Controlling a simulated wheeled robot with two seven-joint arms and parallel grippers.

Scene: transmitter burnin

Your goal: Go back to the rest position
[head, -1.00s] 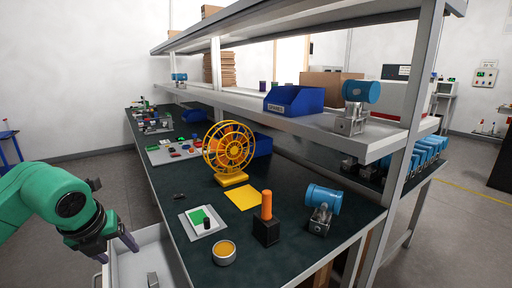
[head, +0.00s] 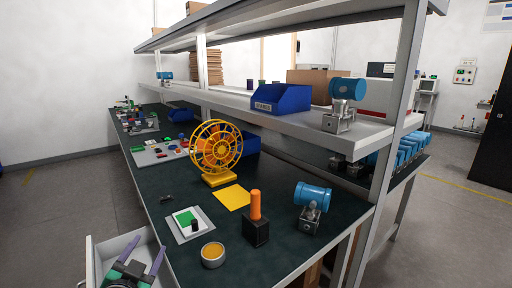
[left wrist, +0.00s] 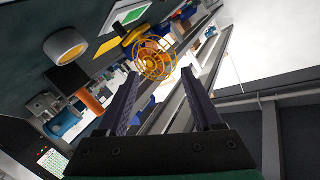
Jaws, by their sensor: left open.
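My left gripper (head: 142,262) is at the bottom left of the head view, over the open drawer (head: 98,250) at the near end of the bench. Its two fingers are spread apart with nothing between them. In the left wrist view the open fingers (left wrist: 163,105) point toward the bench, with the yellow spool (left wrist: 153,60) beyond them, apart from them. My right gripper is not in view.
The dark bench top (head: 180,255) holds the yellow spool (head: 216,148), a soldering iron stand (head: 256,232), a tin (head: 213,254) and a blue transmitter (head: 313,196). A shelf (head: 290,128) runs above it. Floor left of the bench is clear.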

